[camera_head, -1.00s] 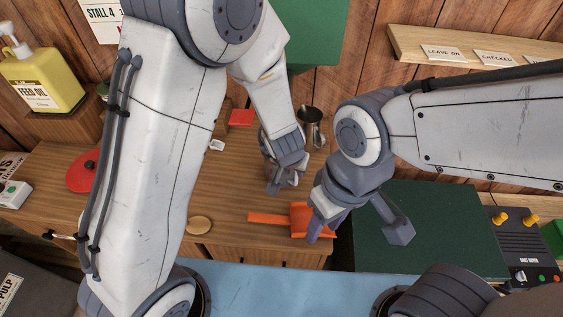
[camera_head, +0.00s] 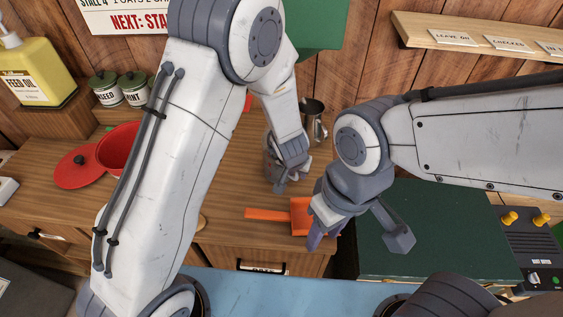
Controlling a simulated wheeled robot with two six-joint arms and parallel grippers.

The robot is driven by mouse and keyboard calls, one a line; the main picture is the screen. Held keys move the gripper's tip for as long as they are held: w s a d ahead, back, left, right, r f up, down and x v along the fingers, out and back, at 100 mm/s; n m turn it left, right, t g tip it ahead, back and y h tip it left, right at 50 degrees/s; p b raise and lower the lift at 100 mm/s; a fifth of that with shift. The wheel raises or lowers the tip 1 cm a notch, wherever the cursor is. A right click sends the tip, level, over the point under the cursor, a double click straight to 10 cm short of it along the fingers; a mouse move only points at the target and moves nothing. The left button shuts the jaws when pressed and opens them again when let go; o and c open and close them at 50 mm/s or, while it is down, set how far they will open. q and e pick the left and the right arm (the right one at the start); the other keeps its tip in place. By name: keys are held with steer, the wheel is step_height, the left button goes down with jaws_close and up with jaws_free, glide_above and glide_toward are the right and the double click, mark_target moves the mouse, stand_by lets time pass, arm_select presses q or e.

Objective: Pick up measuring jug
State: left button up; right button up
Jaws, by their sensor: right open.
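A grey metal jug (camera_head: 312,108) with a handle on its right stands upright at the back of the wooden counter, right of my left forearm. It is the only jug-like vessel I see. My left gripper (camera_head: 278,178) points down over the counter, nearer to me than the jug and a little left of it. It looks apart from the jug. The wrist covers much of its jaws, so their opening is unclear. My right gripper (camera_head: 358,236) is open and empty, its fingers spread over the orange scoop's right end and the green board.
An orange scoop (camera_head: 268,214) lies at the counter's front. A red pot (camera_head: 116,146), its lid (camera_head: 78,168), two canisters (camera_head: 120,88) and a yellow feed oil bottle (camera_head: 22,75) are at left. A dark green board (camera_head: 440,215) and a control box (camera_head: 530,250) are at right.

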arm_select(q)
jaws_close()
steer(key=shift+s, duration=0.1)
stand_by(1.2)
